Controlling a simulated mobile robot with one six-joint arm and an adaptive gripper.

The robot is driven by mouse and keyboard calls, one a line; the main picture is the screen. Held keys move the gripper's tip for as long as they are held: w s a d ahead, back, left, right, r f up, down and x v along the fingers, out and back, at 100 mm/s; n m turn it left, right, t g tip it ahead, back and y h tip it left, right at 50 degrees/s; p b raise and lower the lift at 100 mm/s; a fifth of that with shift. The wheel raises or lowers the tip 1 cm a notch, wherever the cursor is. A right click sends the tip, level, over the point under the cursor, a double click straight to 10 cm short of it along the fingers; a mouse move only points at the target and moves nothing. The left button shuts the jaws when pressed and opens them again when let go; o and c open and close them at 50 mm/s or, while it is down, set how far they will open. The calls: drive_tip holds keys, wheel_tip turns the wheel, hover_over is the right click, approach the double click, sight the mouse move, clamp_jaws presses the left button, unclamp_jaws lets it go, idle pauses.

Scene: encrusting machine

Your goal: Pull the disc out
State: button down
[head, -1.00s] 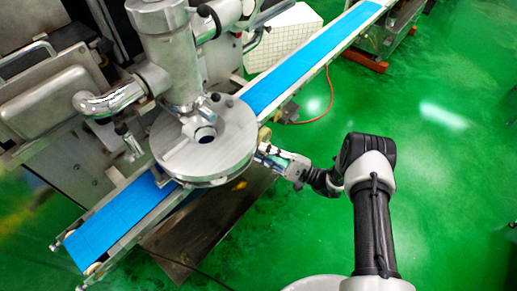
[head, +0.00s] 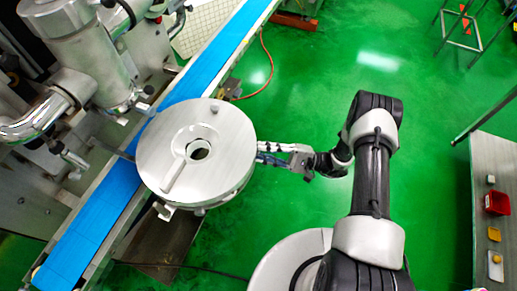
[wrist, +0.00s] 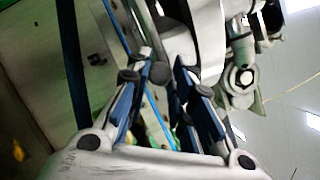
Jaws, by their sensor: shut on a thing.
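The disc (head: 232,150) is a round, flat grey metal plate with a hole and a slot on top. It is clear of the machine's upright cylinder (head: 75,50) and lies partly over the blue conveyor belt, partly over its right side. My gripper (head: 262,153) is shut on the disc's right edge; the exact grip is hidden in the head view. In the wrist view my gripper (wrist: 163,70) shows its blue-padded fingers close up. A pale curved metal part beside them is probably the disc, but I cannot be sure.
The blue conveyor belt (head: 215,60) runs diagonally beneath the disc. A red cable (head: 268,75) curves over the green floor right of it. A side table (head: 481,160) at the right holds a red container (head: 497,203) and small blocks. The floor between is open.

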idle(0.3)
drive_tip(key=c, duration=1.4)
unclamp_jaws()
drive_tip(key=shift+d, duration=0.15)
drive_tip(key=v, duration=1.2)
